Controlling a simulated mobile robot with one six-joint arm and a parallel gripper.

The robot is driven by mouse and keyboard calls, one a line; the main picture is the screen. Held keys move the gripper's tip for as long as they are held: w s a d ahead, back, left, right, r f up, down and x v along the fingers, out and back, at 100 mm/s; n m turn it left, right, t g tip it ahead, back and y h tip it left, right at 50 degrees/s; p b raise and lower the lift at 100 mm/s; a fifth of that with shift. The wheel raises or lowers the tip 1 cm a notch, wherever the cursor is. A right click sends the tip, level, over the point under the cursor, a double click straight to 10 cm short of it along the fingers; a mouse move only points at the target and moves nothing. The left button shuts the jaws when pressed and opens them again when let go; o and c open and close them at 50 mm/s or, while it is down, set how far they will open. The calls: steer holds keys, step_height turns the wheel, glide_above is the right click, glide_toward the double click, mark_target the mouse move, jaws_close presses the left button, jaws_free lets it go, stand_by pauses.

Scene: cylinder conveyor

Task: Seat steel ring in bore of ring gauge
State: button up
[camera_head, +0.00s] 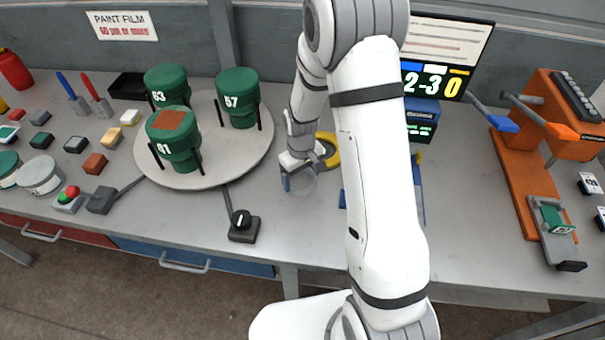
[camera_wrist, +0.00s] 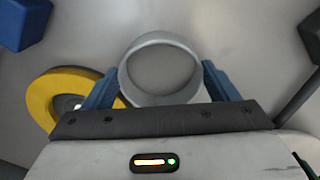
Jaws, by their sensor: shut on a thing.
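My gripper (camera_wrist: 158,74) is shut on the steel ring (camera_wrist: 160,99), a plain pale grey band held between the two blue fingers. In the head view the ring (camera_head: 303,193) shows at the tip of my gripper (camera_head: 299,178), over the grey bench. I cannot tell its height above the bench. The ring gauge, a yellow ring with a dark, shiny middle (camera_wrist: 42,93), lies to the left of the ring in the wrist view, partly behind the left finger. In the head view the yellow gauge (camera_head: 331,148) is just behind and right of my gripper, partly hidden by my arm.
A round turntable (camera_head: 205,178) with green numbered cylinders stands left on the bench. A black knob box (camera_head: 243,228) sits in front of it. An orange stand (camera_head: 527,190) is at right. Blue equipment (camera_head: 418,190) is partly hidden behind my arm.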

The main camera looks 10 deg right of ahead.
steer(key=shift+f, duration=0.2)
steer(key=o, duration=1.1)
steer(key=shift+r, duration=0.1)
